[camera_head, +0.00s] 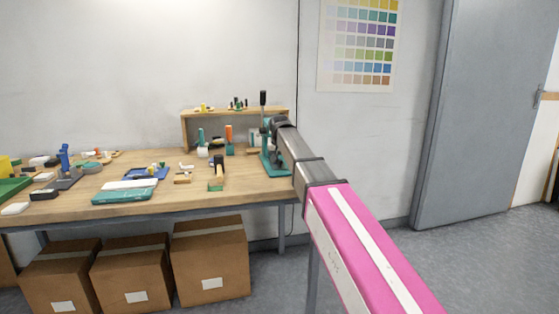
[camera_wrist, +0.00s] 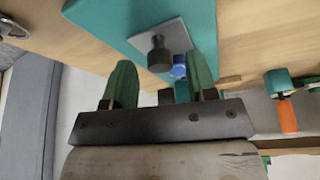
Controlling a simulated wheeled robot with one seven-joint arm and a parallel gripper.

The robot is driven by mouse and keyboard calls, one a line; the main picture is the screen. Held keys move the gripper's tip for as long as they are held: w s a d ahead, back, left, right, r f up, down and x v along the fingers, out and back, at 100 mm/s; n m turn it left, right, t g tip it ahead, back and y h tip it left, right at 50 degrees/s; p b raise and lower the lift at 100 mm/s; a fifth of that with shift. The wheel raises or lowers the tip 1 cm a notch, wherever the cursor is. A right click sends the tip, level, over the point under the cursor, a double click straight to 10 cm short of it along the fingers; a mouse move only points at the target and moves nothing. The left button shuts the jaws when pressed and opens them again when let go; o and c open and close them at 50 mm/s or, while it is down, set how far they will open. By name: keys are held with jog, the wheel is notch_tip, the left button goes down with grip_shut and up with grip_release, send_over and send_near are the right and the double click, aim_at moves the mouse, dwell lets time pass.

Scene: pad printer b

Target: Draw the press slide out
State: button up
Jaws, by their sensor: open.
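The teal pad printer (camera_head: 268,160) stands at the right end of the workbench, with an upright black lever (camera_head: 263,98). My arm covers part of it in the head view. In the wrist view the teal body (camera_wrist: 112,17) carries a square grey plate (camera_wrist: 177,36) with a dark round knob (camera_wrist: 159,55); I cannot tell for sure that this is the press slide. My gripper (camera_wrist: 160,64) is open, with one green finger on each side of the knob in the picture. Nothing shows clasped, and contact cannot be told.
The workbench (camera_head: 255,188) holds a teal case (camera_head: 122,192), a blue tray (camera_head: 147,173) and small tools. A wooden shelf (camera_head: 205,113) stands behind the printer. In the wrist view an orange-and-teal item (camera_wrist: 288,115) is to the right. Cardboard boxes (camera_head: 210,265) sit below; floor at right is clear.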

jog(key=shift+w+f, duration=0.1)
jog(key=shift+f, duration=0.1)
grip_shut()
jog(key=s+d, duration=0.1)
jog(key=s, duration=0.2)
jog(key=s+d, duration=0.1)
jog(key=s, duration=0.2)
jog(key=s+d, duration=0.1)
jog(key=s, duration=0.3)
grip_release()
jog(key=v, duration=1)
jog(key=shift+s+r, duration=0.2)
jog(key=shift+r, duration=0.15)
